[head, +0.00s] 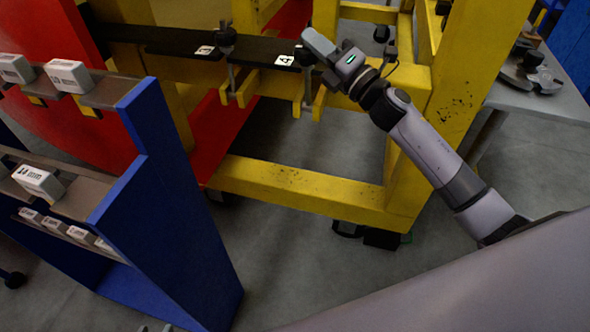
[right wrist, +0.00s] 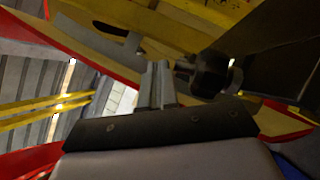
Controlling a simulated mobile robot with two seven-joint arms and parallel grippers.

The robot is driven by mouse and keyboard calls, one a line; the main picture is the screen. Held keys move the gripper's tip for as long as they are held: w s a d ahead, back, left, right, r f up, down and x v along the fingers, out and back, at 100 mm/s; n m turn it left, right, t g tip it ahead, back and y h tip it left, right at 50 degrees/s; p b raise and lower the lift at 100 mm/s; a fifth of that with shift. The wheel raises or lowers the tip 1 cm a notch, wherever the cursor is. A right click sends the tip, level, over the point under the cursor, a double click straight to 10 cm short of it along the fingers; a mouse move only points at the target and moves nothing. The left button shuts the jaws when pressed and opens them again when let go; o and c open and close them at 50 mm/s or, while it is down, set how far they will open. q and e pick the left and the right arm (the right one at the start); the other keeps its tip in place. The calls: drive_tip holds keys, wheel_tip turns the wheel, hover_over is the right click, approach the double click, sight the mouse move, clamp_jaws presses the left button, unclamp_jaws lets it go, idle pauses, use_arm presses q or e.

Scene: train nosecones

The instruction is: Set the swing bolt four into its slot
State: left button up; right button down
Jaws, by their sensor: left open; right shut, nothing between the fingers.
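The swing bolt four (head: 304,57) has a black knob and stands beside the black plate's label "4" (head: 284,60). Its thin shaft runs down between two yellow lugs (head: 320,104); I cannot tell whether the shaft sits inside the slot, which is hidden. My right gripper (head: 317,42) is shut and empty, just above and right of this knob. In the right wrist view its closed fingers (right wrist: 155,84) are close to a black knob (right wrist: 210,74); I cannot tell whether they touch. My left gripper (head: 155,328) barely shows at the bottom edge, its two tips apart.
Another black-knobbed bolt (head: 225,38) stands further left by a second label (head: 205,50). A yellow frame (head: 290,185) and red panel (head: 215,135) surround the plate. A grey table (head: 545,95) is at right.

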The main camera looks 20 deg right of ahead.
use_arm(q)
drive_tip(key=shift+w+d+f, duration=0.25)
drive_tip(key=shift+w+d, duration=0.1)
use_arm(e)
drive_tip(key=shift+w+d+r, duration=0.15)
drive_tip(key=shift+w+d, duration=0.4)
drive_tip(key=shift+w, duration=0.2)
drive_tip(key=shift+w+d+r, duration=0.1)
drive_tip(key=shift+w+d, duration=0.45)
drive_tip(key=shift+w, duration=0.2)
